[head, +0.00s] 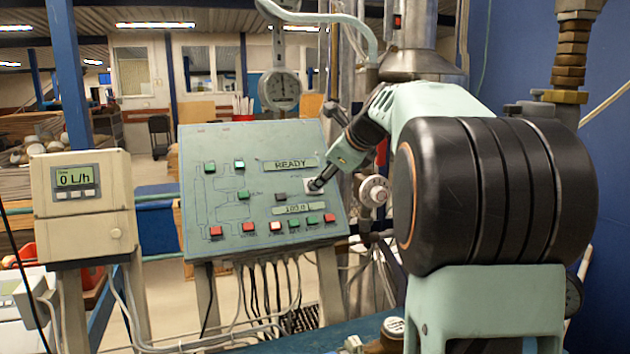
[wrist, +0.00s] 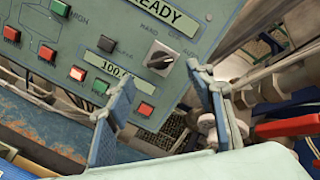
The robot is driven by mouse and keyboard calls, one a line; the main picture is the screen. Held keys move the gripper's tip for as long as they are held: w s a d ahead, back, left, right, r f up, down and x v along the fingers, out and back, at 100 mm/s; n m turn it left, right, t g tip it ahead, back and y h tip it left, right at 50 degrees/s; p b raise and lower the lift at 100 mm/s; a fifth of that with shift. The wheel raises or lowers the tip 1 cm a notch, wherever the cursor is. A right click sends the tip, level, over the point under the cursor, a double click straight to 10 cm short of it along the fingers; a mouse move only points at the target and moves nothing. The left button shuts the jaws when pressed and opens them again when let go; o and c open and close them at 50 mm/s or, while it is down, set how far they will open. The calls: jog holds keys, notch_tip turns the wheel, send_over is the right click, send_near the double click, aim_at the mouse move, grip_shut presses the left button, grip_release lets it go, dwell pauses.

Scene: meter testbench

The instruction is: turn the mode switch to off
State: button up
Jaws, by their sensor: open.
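The mode switch (wrist: 160,57) is a dark knob on a pale square plate, with HAND, OFF and AUTO lettered around it. Its ridge slants up to the right in the wrist view; I cannot tell for certain which label it points to. In the wrist view my gripper (wrist: 163,83) is open and empty. Its two blue-grey fingers are spread below the knob in the picture, one to each side, apart from it.
The green control panel (head: 262,232) carries READY and number displays and several red and green buttons. A red button (wrist: 146,109) lies between my fingers in the wrist view. Pipes and a red handle (wrist: 290,127) are at the right. A flow meter box (head: 85,205) stands left.

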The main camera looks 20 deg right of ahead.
jog(key=x, duration=0.6)
jog(key=shift+w+f, duration=0.2)
jog(key=shift+w, duration=0.05)
jog(key=c, duration=1.2)
jog(key=shift+o, duration=0.2)
jog(key=shift+n+p, duration=0.35)
jog(key=shift+n, duration=0.05)
jog(key=n, duration=0.3)
jog(key=shift+n+p, duration=0.3)
jog(key=shift+p, duration=0.05)
jog(key=shift+r+n+g+p, duration=0.1)
jog(key=shift+n+g+p, duration=0.35)
jog(key=shift+n, duration=1.75)
